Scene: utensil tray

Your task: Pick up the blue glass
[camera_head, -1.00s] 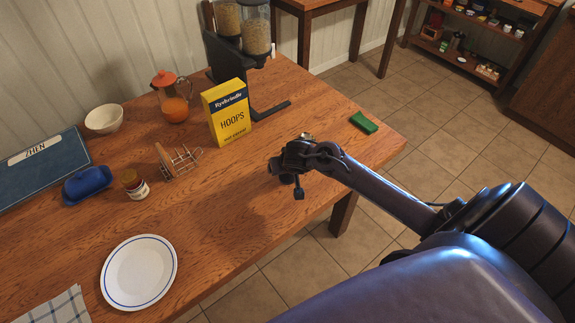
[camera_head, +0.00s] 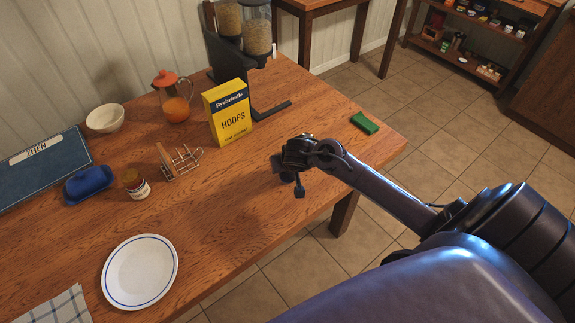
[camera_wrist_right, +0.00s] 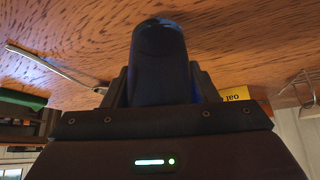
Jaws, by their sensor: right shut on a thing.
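In the wrist view, my right gripper (camera_wrist_right: 161,80) is shut on a dark blue, rounded thing, which looks like the blue glass (camera_wrist_right: 158,45). The glass stands out between the two fingers, and the wooden table top shows behind it. In the head view, my right gripper (camera_head: 285,166) is over the right part of the table (camera_head: 215,205), near its front edge. There the glass is largely hidden by the gripper, and I cannot tell whether it touches the table. My left gripper is not in view.
A yellow cereal box (camera_head: 229,113) stands behind my right gripper, with a green sponge-like block (camera_head: 364,123) to the right. A toast rack (camera_head: 180,160), jar (camera_head: 136,184), blue butter dish (camera_head: 88,186) and plate (camera_head: 140,272) are to the left. The table between plate and gripper is clear.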

